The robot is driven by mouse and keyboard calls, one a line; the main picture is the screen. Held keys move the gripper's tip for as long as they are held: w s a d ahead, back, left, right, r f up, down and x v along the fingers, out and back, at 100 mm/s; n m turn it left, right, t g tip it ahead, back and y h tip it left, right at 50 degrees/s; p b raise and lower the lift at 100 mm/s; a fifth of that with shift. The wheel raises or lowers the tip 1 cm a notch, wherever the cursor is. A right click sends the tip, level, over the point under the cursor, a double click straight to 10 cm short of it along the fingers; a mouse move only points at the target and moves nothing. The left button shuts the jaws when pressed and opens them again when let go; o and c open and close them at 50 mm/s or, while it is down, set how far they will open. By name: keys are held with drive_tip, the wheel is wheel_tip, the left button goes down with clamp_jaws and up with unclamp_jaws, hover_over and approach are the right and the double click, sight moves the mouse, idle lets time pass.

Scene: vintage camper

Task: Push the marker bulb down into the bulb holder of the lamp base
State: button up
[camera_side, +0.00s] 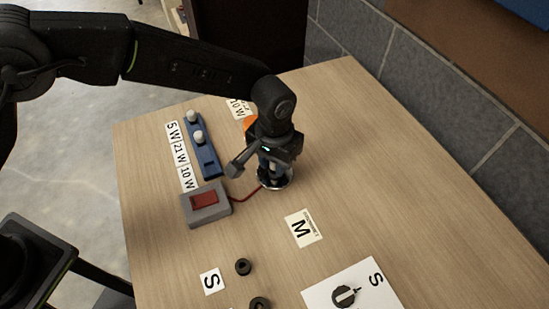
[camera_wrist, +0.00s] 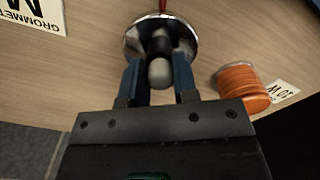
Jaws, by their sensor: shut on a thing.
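The marker bulb (camera_wrist: 159,72), with a pale rounded glass, sits between the blue fingers of my gripper (camera_wrist: 159,78) in the wrist view. My gripper is shut on it. The lamp base (camera_wrist: 132,42) is a shiny round dish beyond the bulb, with a dark holder in its middle and a red wire at its far edge. I cannot tell how deep the bulb sits in the holder.
A blue rack (camera_side: 209,160) with white bulbs stands left, beside wattage labels. A grey box with a red top (camera_side: 206,203) is near it. An orange ribbed part (camera_wrist: 240,86) lies close to my gripper. Black grommets (camera_side: 243,267) lie in front. The table's right side is clear.

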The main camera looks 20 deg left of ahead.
drive_tip(key=o, duration=1)
drive_tip(key=shift+r, duration=0.1)
wheel_tip(320, 180, up, 13)
drive_tip(key=a+r, duration=0.6)
drive_tip(key=a, duration=0.1)
drive_tip(key=s+a+r+n+t, duration=0.1)
drive_tip(key=s+a+r+t, duration=0.15)
drive_tip(key=s+a, duration=0.5)
drive_tip(key=s+a+r+n+t, duration=0.15)
drive_tip(key=s+a+r, duration=0.25)
drive_tip(key=a, duration=0.7)
drive_tip(key=shift+t, duration=0.8)
drive_tip(key=s+a+f, duration=0.1)
drive_tip(key=s, duration=0.1)
drive_tip(key=s+a+f, duration=0.1)
drive_tip(key=s+a, duration=0.1)
drive_tip(key=s, duration=0.1)
drive_tip(key=s+a+f, duration=0.1)
drive_tip(key=s+a, duration=0.1)
drive_tip(key=s, duration=0.1)
drive_tip(key=shift+a+f, duration=0.2)
drive_tip(key=shift+f, duration=0.2)
